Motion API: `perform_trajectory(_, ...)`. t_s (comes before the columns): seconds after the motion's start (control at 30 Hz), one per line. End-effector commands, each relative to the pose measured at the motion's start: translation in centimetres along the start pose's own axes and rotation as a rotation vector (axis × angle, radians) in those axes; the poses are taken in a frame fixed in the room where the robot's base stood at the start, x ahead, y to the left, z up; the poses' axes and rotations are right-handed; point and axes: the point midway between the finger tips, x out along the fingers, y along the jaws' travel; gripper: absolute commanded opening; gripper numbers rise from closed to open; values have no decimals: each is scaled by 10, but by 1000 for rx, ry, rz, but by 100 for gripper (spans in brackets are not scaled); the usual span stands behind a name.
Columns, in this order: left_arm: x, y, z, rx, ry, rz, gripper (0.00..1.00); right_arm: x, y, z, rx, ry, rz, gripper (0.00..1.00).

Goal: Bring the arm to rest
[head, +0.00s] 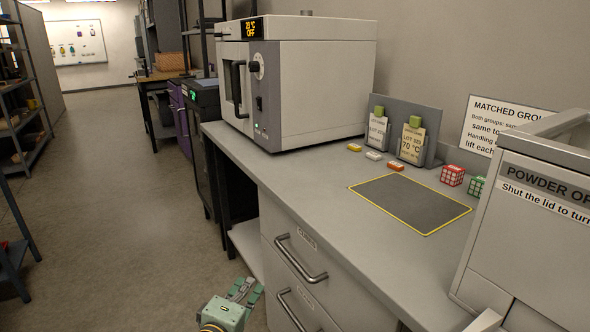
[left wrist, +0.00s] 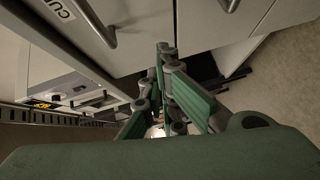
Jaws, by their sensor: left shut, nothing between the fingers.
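My left gripper (head: 243,289) is low at the bottom of the head view, in front of the drawer cabinet (head: 345,305) and below the bench top. It is green and grey, shut and empty. It also shows in the left wrist view (left wrist: 166,50), its fingers together beside the pale drawer fronts (left wrist: 150,30). It appears apart from the drawer handles. My right gripper is not in view.
The grey bench (head: 330,178) carries an oven (head: 320,85), tagged holders (head: 411,140), a red lattice cube (head: 452,175), a green cube (head: 476,186), and a powder box (head: 540,230). The yellow-edged mat (head: 410,203) is bare. Drawer handles (head: 300,260) protrude. Floor (head: 110,200) at left is open.

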Motion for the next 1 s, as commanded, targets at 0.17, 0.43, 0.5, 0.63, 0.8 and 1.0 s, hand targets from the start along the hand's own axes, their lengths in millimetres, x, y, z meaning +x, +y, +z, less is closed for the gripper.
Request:
perform_trajectory(0.17,-58,-113,46,342,-171,-268,0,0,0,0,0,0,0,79)
perform_trajectory(0.43,-188,-256,89,818,-519,-623,0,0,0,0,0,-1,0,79)
perform_trajectory(0.5,-221,-279,94,907,-605,-688,0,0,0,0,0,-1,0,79)
perform_trajectory(0.63,-275,-312,97,1038,-747,-787,0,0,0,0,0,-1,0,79)
perform_trajectory(0.8,-340,-341,98,1176,-924,-890,0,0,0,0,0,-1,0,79)
perform_trajectory(1.0,-366,-357,100,1200,-984,-921,0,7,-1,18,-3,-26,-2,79)
